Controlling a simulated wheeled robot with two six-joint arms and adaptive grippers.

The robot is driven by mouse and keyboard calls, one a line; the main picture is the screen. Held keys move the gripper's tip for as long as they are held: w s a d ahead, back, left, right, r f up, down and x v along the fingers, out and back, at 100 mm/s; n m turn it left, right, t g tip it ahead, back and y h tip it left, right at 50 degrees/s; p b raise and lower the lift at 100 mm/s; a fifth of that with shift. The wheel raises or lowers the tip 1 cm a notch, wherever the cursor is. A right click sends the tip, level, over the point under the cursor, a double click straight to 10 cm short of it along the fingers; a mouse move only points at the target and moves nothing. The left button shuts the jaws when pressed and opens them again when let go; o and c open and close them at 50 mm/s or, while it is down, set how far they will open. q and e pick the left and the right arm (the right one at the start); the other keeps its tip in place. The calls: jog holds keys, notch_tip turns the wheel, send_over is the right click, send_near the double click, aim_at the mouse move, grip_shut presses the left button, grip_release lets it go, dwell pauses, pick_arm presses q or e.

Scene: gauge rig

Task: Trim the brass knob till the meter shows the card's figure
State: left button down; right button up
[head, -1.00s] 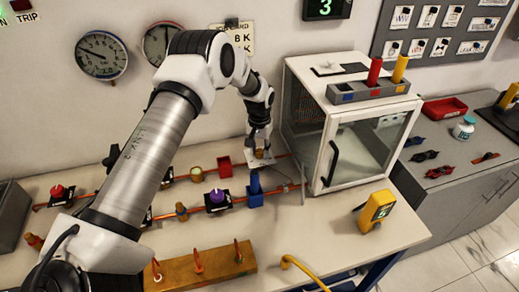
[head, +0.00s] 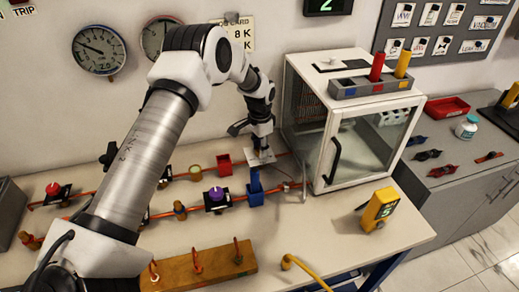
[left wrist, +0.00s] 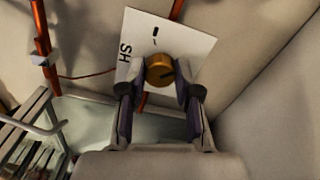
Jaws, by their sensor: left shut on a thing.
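The brass knob (left wrist: 159,70) sits on a white plate (left wrist: 190,45) with black marks, in the left wrist view. My left gripper (left wrist: 160,88) is shut on the knob, one finger on each side. In the head view my left gripper (head: 262,148) is over the plate, left of the white cabinet, and hides the knob. A yellow handheld meter (head: 379,209) stands at the bench's right, its small green figure hard to read. A dark wall display (head: 328,6) shows a green 2, cut by the top edge. A wall card (head: 246,34) is partly hidden behind my arm; "8 K" shows.
The white glass-fronted cabinet (head: 352,130) stands close right of the gripper. A blue block (head: 254,190), a red cup (head: 224,164), and orange pipes with a purple knob (head: 216,193) lie near. A wooden rack (head: 205,268) is at the front.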

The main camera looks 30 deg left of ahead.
pick_arm(q)
jog(key=shift+m+b, duration=0.35)
jog(key=shift+m, duration=1.65)
jog(key=shift+f, duration=0.1)
jog(key=c, duration=1)
grip_release()
jog(key=shift+o, duration=0.9)
jog(key=shift+w+d, duration=0.1)
jog(key=shift+d, duration=0.05)
notch_tip(320, 180, up, 12)
